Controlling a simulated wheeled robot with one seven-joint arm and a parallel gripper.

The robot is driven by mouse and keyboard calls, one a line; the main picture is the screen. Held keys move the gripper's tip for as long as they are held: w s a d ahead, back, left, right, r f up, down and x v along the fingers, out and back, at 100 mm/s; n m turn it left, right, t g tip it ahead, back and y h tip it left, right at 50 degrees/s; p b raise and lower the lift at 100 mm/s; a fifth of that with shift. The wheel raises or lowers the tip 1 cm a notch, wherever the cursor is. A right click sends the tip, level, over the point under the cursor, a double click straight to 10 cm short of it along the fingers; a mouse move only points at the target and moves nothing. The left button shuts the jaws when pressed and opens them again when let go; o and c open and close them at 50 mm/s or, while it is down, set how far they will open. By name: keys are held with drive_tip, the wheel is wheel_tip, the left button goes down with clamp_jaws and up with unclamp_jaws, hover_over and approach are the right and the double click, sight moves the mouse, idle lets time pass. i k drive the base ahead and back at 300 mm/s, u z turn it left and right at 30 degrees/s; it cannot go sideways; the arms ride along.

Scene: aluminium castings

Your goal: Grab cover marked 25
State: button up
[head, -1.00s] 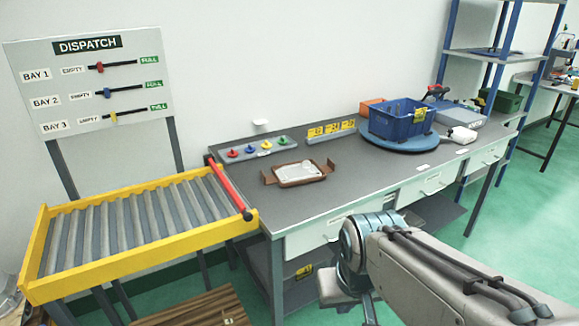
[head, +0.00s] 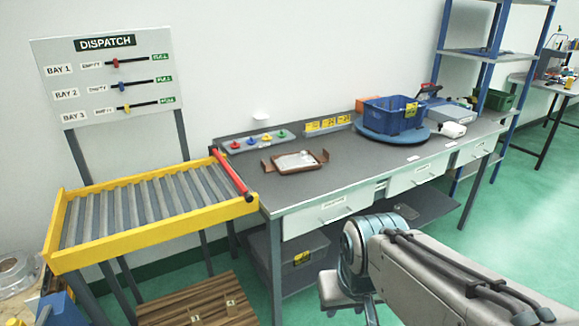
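No cover with a readable 25 shows in the head view; the markings are too small to read. A light grey metal part (head: 296,161) lies in a brown tray (head: 318,164) on the workbench. A shiny round casting (head: 14,272) is cut by the left edge, low down; I see no number on it. My gripper (head: 346,306) is in front of the bench at the lower middle, at the end of my arm, clear of these things. Its fingers are small and partly hidden, so its opening is unclear.
A yellow-framed roller conveyor (head: 150,234) stands left of the workbench (head: 352,170), under the dispatch board (head: 105,75). A blue crate (head: 392,118) sits on a blue round turntable (head: 365,134). A slatted wooden pallet (head: 190,300) lies low in front. Green floor (head: 500,260) is open at right.

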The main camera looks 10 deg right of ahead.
sight(302, 159)
drive_tip(key=z, duration=1)
drive_tip(key=i, duration=1.35)
drive_tip(key=u, duration=0.4)
drive_tip(key=i, duration=0.85)
drive_tip(key=u, duration=1.1)
drive_tip(key=i, duration=0.3)
drive_tip(key=u, duration=0.2)
